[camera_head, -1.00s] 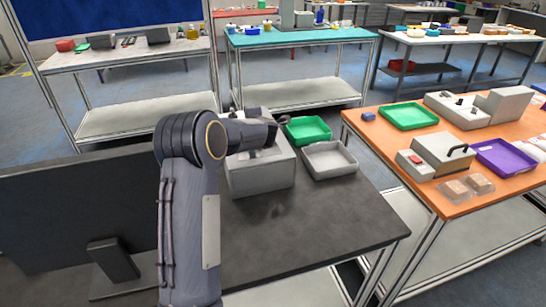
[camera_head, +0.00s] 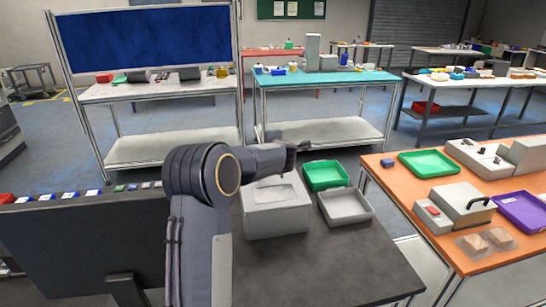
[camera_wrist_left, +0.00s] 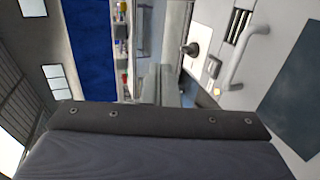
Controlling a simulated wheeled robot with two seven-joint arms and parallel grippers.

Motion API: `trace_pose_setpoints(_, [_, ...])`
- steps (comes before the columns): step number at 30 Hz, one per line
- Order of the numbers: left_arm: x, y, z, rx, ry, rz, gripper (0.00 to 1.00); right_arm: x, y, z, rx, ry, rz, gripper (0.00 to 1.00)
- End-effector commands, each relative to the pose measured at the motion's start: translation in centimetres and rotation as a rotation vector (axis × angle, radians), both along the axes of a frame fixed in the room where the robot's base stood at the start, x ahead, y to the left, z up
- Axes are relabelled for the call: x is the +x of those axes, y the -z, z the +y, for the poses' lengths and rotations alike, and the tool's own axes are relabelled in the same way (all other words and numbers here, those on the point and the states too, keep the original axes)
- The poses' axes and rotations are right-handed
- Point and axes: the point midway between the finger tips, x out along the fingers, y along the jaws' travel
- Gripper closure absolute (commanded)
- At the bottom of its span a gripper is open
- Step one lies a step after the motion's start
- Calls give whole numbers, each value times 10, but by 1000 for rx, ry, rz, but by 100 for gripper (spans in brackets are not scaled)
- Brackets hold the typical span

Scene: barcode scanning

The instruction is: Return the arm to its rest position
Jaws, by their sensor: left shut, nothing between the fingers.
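My left arm rises from the bottom of the head view, and its forearm points right over the black table (camera_head: 340,265). My left gripper (camera_head: 298,147) is at its end, small and dark, seen from the side. It is shut and empty, in the air behind and above the grey box-shaped machine (camera_head: 277,215). The left wrist view shows the dark gripper body across the bottom and a blurred grey shape beyond it. My right gripper is in neither view.
A green tray (camera_head: 326,175) and a grey tray (camera_head: 346,206) stand right of the machine. A dark monitor (camera_head: 85,250) is left of the arm. An orange table (camera_head: 400,188) with trays and devices stands at right. The black table's front right is clear.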

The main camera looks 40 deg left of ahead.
Motion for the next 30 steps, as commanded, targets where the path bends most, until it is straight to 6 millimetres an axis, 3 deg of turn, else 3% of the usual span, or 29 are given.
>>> trace_pose_setpoints(1, [-2, -14, -1, 1, -2, -5, 100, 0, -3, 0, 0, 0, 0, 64])
trace_pose_setpoints(6, [-5, -39, -5, 1, -1, -3, 100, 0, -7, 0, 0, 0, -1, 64])
trace_pose_setpoints(18, [-7, -52, -7, 2, 3, -1, 100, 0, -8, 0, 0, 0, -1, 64])
trace_pose_setpoints(21, [-10, -64, -16, 26, 63, -9, 100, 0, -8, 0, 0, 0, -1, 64])
trace_pose_setpoints(23, [-15, -81, -30, 61, 149, -16, 100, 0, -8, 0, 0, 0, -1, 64])
trace_pose_setpoints(26, [-33, -112, -75, 155, 387, -19, 100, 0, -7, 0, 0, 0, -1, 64])
trace_pose_setpoints(30, [-87, -129, -164, 312, 794, 40, 100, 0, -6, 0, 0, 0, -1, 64])
